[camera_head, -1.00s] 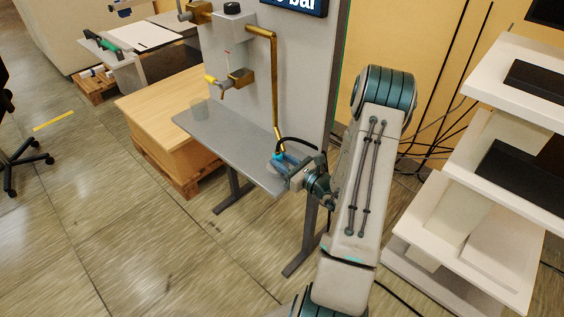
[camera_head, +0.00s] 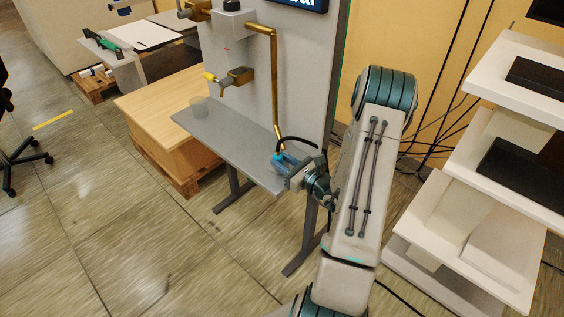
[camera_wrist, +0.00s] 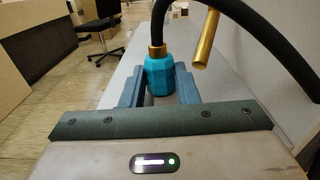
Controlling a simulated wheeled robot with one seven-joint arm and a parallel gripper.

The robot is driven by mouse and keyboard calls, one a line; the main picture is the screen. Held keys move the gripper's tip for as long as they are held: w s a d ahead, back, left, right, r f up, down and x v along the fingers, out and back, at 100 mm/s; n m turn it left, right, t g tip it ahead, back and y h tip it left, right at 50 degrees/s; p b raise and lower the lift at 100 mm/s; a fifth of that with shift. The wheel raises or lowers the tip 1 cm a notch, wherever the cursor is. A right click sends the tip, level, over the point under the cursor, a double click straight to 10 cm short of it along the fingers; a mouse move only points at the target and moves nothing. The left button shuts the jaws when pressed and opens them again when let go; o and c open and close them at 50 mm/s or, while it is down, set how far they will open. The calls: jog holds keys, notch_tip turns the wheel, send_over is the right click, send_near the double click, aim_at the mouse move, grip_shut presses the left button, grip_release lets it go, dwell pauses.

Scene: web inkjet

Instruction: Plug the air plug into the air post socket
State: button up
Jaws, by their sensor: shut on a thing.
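The air plug (camera_wrist: 159,78) is a teal faceted body with a brass collar and a black hose rising from its top. It stands roughly upright between the two blue-grey fingers of my gripper (camera_wrist: 159,92), which is shut on it. In the head view my gripper (camera_head: 284,162) is at the right end of the grey shelf, with the teal plug (camera_head: 278,158) at its tip. A brass pipe (camera_head: 275,85) runs down the grey panel. Its lower end (camera_wrist: 204,42) shows just right of the plug, apart from it. I cannot tell for sure which fitting is the air post socket.
A yellow-tipped brass valve (camera_head: 233,78) sticks out from the panel. A wooden crate (camera_head: 160,115) stands left; white shelving (camera_head: 440,215) stands right.

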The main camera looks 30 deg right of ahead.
jog(key=shift+f, duration=0.15)
jog(key=o, duration=1)
jog(key=shift+o, duration=0.2)
jog(key=v, duration=1.3)
jog(key=shift+s+b, duration=0.35)
jog(key=shift+s, duration=0.05)
jog(key=shift+d, duration=0.1)
